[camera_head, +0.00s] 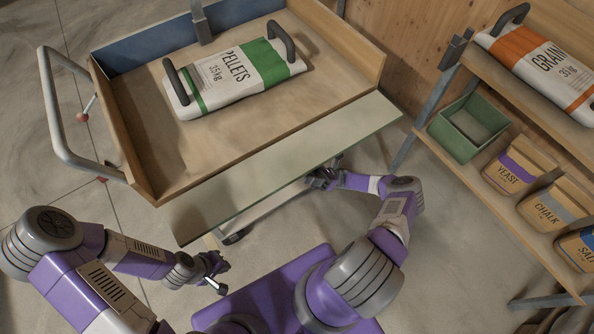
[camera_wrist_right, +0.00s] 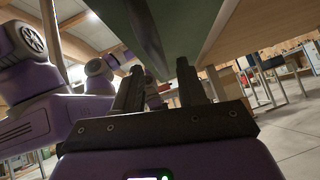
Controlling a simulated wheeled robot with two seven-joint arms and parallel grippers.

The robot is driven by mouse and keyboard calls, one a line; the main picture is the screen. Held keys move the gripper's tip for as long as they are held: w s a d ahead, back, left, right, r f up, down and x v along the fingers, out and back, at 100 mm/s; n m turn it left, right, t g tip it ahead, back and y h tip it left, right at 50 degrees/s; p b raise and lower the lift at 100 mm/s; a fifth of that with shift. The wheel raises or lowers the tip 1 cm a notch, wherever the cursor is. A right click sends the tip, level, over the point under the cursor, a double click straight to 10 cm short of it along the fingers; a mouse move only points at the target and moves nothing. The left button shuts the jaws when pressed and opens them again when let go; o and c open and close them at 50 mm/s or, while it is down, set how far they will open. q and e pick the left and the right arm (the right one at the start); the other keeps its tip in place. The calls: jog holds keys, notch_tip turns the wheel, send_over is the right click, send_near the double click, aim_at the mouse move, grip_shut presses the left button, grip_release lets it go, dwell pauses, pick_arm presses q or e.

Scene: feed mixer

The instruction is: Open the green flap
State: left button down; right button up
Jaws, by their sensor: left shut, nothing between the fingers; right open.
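The green flap (camera_head: 290,160) is a long panel along the front edge of the cart's wooden tray. It reaches outward from that edge, its top face pale and its outer edge green. Its exact tilt is hard to tell. In the right wrist view its green underside (camera_wrist_right: 185,30) hangs overhead. My right gripper (camera_head: 322,179) is at the flap's outer edge, partly hidden by it. In the wrist view its two fingers (camera_wrist_right: 160,72) are apart, pointing up toward the flap; I cannot tell if they touch it. My left gripper (camera_head: 216,276) is shut and empty, off the flap's near left corner.
A pellets bag (camera_head: 235,75) with black handles lies in the cart tray (camera_head: 160,150). The cart's grey push handle (camera_head: 55,125) is at left. A wooden shelf (camera_head: 465,175) at right holds a green bin (camera_head: 440,135), a grain bag (camera_head: 550,62) and several labelled containers.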

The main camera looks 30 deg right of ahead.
aim_at(298, 174)
jog(key=shift+x, duration=1.95)
grip_shut()
